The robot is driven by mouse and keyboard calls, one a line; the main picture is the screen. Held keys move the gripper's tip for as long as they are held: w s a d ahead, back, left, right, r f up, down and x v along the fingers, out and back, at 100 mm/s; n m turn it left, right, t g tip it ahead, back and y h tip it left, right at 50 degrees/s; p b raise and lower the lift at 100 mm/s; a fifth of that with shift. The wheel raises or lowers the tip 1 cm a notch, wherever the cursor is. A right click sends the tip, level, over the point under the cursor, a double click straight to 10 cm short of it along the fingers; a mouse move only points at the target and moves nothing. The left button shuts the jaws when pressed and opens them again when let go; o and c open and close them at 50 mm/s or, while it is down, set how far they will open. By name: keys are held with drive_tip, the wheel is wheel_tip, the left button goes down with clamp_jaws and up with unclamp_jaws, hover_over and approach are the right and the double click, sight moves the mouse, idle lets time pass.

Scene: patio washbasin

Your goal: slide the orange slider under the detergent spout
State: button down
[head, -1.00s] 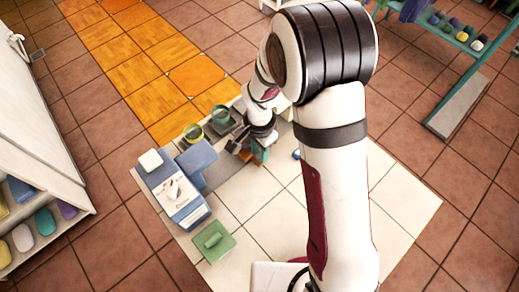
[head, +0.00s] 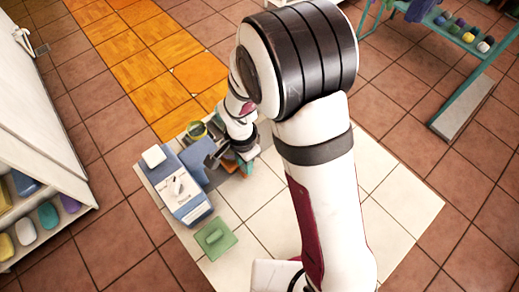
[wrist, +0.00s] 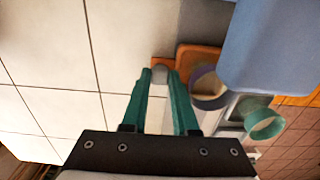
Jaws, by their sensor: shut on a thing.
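The orange slider (wrist: 204,51) shows in the wrist view as a flat orange piece with a purple-rimmed cup (wrist: 208,86) on or over it. A grey grip at its left end lies between the teal fingertips of my gripper (wrist: 159,74), which is shut on it. In the head view my gripper (head: 243,160) is right of the dispenser, and only a little orange shows below it. The blue and white detergent dispenser (head: 188,206) has a blue upper block (head: 199,153); its blue body (wrist: 275,45) is close beside the slider in the wrist view. I cannot make out the spout opening.
A teal cup (wrist: 264,122) stands right of the slider in the wrist view. A green block (head: 214,238) lies in front of the dispenser. Pale tiles to the right are clear. A white shelf (head: 40,150) is at left.

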drive_tip(key=s+a, duration=0.3)
drive_tip(key=a, duration=0.1)
drive_tip(key=shift+s, duration=0.4)
drive_tip(key=c, duration=1)
unclamp_jaws()
drive_tip(key=shift+o, duration=0.2)
drive_tip(key=shift+d, duration=0.1)
drive_tip(key=shift+r, duration=0.1)
wheel_tip(320, 180, up, 16)
drive_tip(key=shift+f, duration=0.2)
